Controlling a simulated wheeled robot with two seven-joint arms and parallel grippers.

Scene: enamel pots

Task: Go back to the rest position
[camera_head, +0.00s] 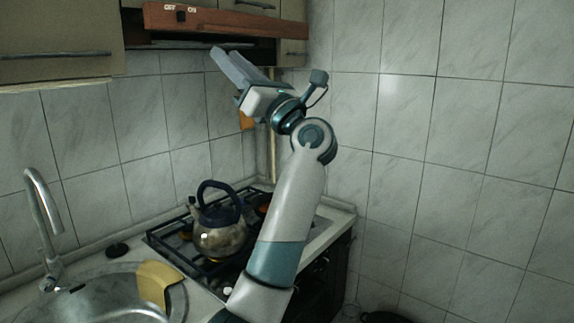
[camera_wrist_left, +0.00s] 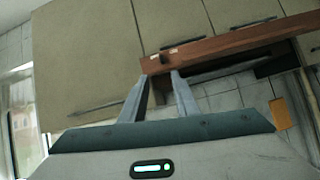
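My left gripper (camera_head: 224,54) is raised high in the head view, in front of the range hood and the wall tiles. Its fingers point up and to the left. In the left wrist view the two fingers of the left gripper (camera_wrist_left: 161,78) stand apart with nothing between them. The gripper is open and empty. My right gripper is in neither view.
A kettle (camera_head: 220,238) stands on the gas stove (camera_head: 178,243), left of my arm. A wooden-trimmed hood (camera_head: 215,22) and cabinets (camera_head: 60,42) hang above. A sink (camera_head: 95,297) with a faucet (camera_head: 43,205) is at lower left. Tiled wall fills the right.

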